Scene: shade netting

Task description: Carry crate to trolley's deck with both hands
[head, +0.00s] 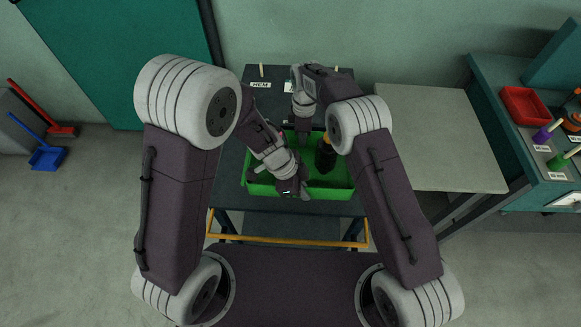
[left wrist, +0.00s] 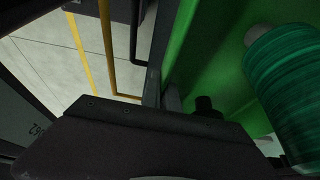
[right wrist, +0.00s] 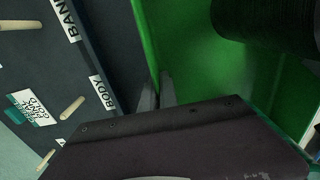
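The green crate (head: 330,193) is over a dark top (head: 232,165), in front of my body; I cannot tell if it rests on it. It holds a dark bottle-like item (head: 325,155) and a teal ribbed roll (left wrist: 290,90). My left gripper (head: 290,190) is at the crate's near wall, its fingers (left wrist: 162,97) on either side of it and close to it. My right gripper (head: 303,135) is at the far wall, its fingers (right wrist: 157,95) likewise around that wall. A yellow rail (head: 285,241), possibly the trolley's, runs in front below the crate.
Pegs and labels, one reading HEM (head: 261,85), line the dark top's far edge. A bare grey table (head: 440,135) stands right. Farther right, a teal bench holds a red tray (head: 525,106). A dustpan (head: 47,157) and a red brush (head: 60,130) are at the left.

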